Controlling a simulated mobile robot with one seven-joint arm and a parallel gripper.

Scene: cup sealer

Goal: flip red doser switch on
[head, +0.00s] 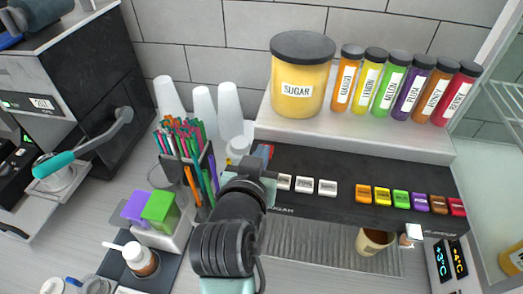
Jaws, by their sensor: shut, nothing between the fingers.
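The doser is a long black panel (340,209) under a pale shelf, with a row of small labelled switches. The red switch (457,207) is at the right end of the coloured row, beside a brown one (438,204). Whether it is on or off is too small to tell. My gripper (256,165) is at the panel's left end, far left of the red switch, and is shut and empty. My arm hides the panel's left front. A small red and blue part (263,151) shows just behind my gripper; I cannot tell what it is.
A sugar jar (300,80) and several syrup bottles (408,88) stand on the shelf above. Left of my arm are a straw holder (195,175) and stacked white cups (205,108). A beige cup (373,241) sits beneath the panel.

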